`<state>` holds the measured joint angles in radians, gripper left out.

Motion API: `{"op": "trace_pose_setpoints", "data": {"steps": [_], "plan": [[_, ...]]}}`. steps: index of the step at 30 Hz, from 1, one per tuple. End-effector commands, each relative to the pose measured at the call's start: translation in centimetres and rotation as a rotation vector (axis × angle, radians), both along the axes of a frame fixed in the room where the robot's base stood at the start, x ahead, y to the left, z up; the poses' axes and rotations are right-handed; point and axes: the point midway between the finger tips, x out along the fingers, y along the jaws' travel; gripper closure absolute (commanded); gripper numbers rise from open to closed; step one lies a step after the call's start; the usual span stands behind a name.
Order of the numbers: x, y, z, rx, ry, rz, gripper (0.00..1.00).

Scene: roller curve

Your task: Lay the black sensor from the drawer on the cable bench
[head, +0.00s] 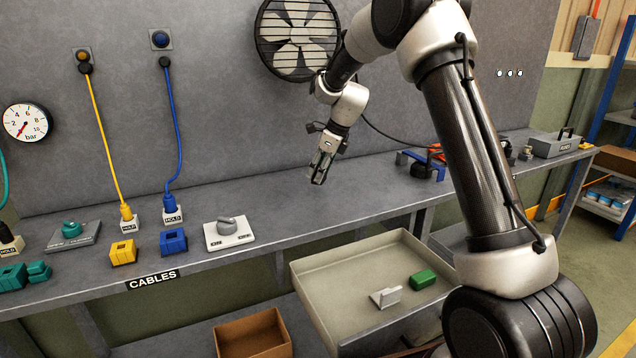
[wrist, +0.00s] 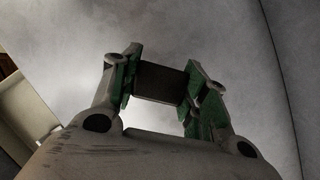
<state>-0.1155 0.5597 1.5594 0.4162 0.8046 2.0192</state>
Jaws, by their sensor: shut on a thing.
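The black sensor (wrist: 160,83) is a dark block held between the green-padded fingers of my gripper (wrist: 160,92) in the wrist view. In the head view my gripper (head: 322,168) points down and hangs above the cable bench (head: 280,210), towards its back and right of the white switch plate. The sensor is hard to tell from the dark fingers there. The bench carries the CABLES label (head: 153,280) on its front edge. The open drawer (head: 330,262) is below the bench front and holds a green block (head: 423,278) and a pale grey bracket (head: 385,298).
The bench bears a white plate with a grey knob (head: 229,232), a blue block (head: 173,242), a yellow block (head: 123,252) and plugged cables at the left. A blue clamp-like thing (head: 422,165) stands to the right. The bench top below my gripper is clear.

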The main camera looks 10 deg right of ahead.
Motion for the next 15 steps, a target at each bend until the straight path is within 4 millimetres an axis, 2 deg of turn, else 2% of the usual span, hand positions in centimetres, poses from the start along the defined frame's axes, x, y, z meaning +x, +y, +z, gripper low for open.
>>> {"op": "trace_pose_setpoints", "data": {"steps": [9,15], "plan": [[0.0,0.0,-3.8,-0.001,0.001,0.001,0.80],[0.0,0.0,-3.9,0.000,-0.001,0.002,0.80]]}}
